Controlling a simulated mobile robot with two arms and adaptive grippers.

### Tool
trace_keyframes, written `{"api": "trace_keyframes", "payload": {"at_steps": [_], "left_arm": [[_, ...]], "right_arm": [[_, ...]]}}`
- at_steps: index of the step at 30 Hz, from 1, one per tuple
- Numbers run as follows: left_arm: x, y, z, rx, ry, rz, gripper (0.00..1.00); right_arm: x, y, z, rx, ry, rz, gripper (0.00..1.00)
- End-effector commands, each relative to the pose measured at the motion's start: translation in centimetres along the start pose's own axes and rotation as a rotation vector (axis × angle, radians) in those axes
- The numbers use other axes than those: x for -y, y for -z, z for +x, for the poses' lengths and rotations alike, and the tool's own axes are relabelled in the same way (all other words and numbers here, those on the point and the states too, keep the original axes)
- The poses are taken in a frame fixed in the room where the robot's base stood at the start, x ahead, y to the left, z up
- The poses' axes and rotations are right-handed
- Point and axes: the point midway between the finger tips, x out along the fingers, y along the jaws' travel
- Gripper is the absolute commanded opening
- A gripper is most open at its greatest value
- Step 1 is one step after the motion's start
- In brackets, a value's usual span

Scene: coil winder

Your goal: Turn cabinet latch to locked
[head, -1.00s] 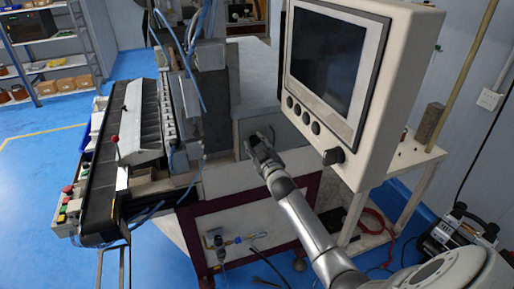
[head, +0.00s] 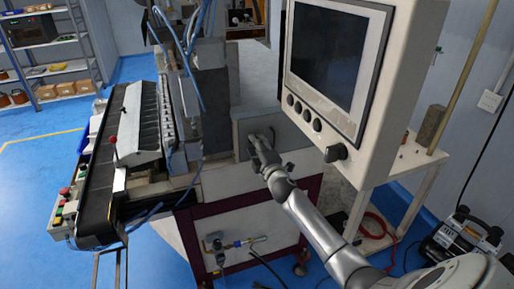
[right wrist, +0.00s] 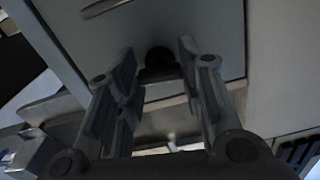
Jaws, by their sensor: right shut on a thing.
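The grey cabinet door (head: 243,124) is on the front of the machine, left of the monitor in the head view. My right gripper (head: 256,141) is at this door. In the right wrist view, the cabinet latch (right wrist: 159,58) is a small dark round piece low on the door panel (right wrist: 190,25). The fingers of my right gripper (right wrist: 160,62) stand on either side of it, shut on it. The latch's turned position is hard to read in the dark picture, and in the head view my gripper hides it. My left gripper is not in view.
A monitor box (head: 335,75) with knobs hangs close to the right of my right arm. A black conveyor (head: 105,175) with a control box runs at the left. Blue floor is clear at far left.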

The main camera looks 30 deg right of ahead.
Motion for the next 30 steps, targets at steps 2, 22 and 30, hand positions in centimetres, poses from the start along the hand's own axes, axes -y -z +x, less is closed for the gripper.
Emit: {"api": "trace_keyframes", "payload": {"at_steps": [2,22,30], "left_arm": [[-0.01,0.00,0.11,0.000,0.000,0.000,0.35],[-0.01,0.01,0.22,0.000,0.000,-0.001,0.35],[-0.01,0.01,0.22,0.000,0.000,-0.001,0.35]], "right_arm": [[0.08,-0.02,-0.01,0.000,0.001,-0.042,0.12],[0.10,0.02,-0.02,0.000,0.002,-0.144,0.11],[0.09,0.02,-0.02,0.000,0.002,-0.143,0.55]]}}
